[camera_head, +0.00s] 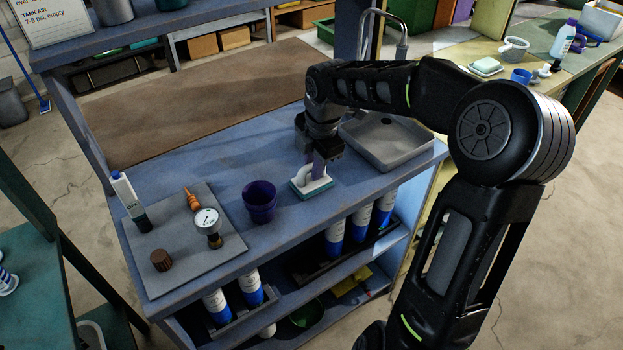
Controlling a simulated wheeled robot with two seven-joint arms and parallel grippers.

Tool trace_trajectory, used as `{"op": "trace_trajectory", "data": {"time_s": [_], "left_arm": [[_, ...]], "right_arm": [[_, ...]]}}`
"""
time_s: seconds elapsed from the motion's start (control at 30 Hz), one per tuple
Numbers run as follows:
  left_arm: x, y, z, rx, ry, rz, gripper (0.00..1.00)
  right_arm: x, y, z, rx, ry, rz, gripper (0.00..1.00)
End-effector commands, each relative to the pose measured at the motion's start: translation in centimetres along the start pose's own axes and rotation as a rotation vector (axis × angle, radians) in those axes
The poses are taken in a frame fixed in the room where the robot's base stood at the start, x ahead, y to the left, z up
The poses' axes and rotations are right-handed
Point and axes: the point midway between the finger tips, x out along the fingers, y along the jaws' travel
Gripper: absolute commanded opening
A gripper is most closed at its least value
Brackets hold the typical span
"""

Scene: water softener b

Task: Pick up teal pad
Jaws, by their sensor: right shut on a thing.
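The teal pad (312,190) is a small block with a white upper part, a pale raised handle and a teal lower layer. It is on or just above the blue bench top, between the purple cup and the sink; I cannot tell whether it touches the bench. My right gripper (319,168) comes down over it from above and is shut on its handle. The fingers and wrist hide part of the handle. My left gripper is not in view.
A purple cup (260,201) stands just left of the pad. A grey mat (185,255) holds a gauge (207,222), a brown cap (161,260) and a bottle (128,195). The grey sink (393,148) lies to the right. The bench behind the cup is clear.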

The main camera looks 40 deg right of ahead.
Motion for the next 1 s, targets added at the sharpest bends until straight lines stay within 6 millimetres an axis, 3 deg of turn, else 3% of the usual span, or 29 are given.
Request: {"op": "trace_trajectory", "data": {"time_s": [0.27, 0.47, 0.67, 1.0], "left_arm": [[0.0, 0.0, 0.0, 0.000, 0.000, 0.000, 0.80], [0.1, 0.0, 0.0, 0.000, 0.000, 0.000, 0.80], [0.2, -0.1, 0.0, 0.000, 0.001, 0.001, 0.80], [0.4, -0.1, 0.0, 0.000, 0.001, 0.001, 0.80]], "right_arm": [[-0.2, 0.1, 0.0, 0.000, -0.001, 0.001, 0.00], [-1.6, 0.4, 0.0, 0.001, -0.002, 0.002, 0.00], [-4.8, 1.1, 0.0, 0.000, -0.002, 0.006, 0.00], [-12.8, 2.6, -0.1, -0.002, 0.000, 0.006, 0.00]]}}
